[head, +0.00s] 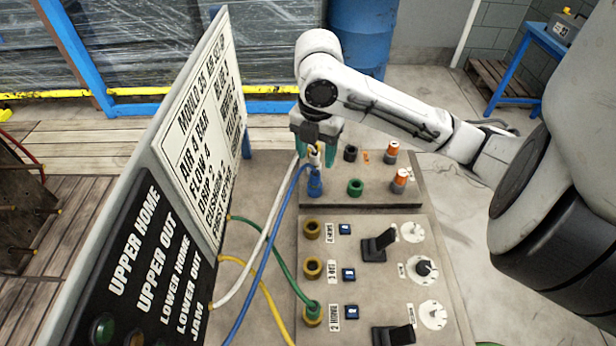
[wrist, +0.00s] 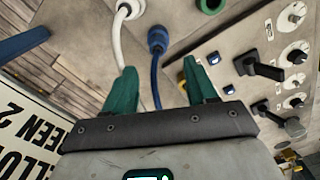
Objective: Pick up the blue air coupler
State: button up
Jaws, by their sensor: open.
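The blue air coupler (head: 315,184) stands on the upper panel at its left side, with its blue hose arching down to the left. In the wrist view the blue coupler (wrist: 157,40) lies beyond my fingertips, roughly midway across the gap. My gripper (head: 317,155) is open above and just behind the coupler in the head view. Its green fingers (wrist: 162,76) are apart, and the blue hose runs between them. I see no contact with the coupler. The gripper and hoses hide part of the area behind it.
A white coupler (wrist: 129,9) with a white hose sits close beside the blue one. A green coupler (head: 312,309), brass-coloured ports (head: 312,268), black levers (head: 376,246) and dials crowd the lower panel. The tall sign board (head: 195,130) rises at left. An empty green port (head: 355,187) is to the right.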

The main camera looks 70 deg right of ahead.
aim_at(315, 172)
jog(key=shift+w+d+f, duration=0.1)
jog(key=shift+f, duration=1.85)
jog(key=shift+d+f, duration=0.1)
jog(key=shift+f, duration=1.85)
grip_shut()
